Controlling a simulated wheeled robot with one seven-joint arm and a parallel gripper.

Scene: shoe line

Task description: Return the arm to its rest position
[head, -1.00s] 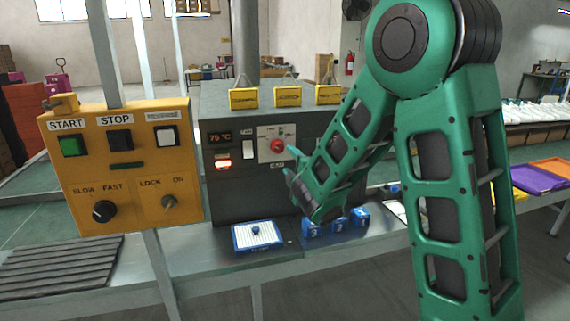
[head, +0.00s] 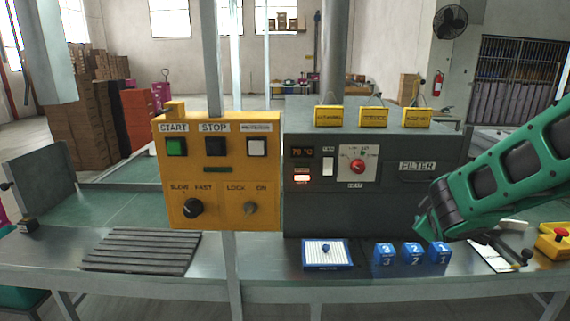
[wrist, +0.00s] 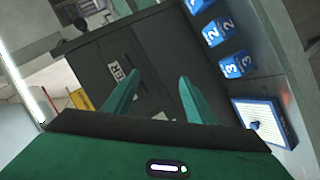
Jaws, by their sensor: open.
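My green arm enters from the right in the head view. My gripper (head: 428,222) is at its lower left end, in front of the dark machine (head: 345,208) and close to the numbered blue blocks. In the wrist view my gripper's two green fingers (wrist: 158,95) stand apart with nothing between them. The machine's dark face (wrist: 150,50) lies beyond the fingers.
Blue blocks numbered 3, 2 and 1 (head: 412,254) stand on the bench (head: 265,268) below my gripper. A blue-framed white tray (head: 340,265) lies left of them. A yellow control panel (head: 217,190) stands further left.

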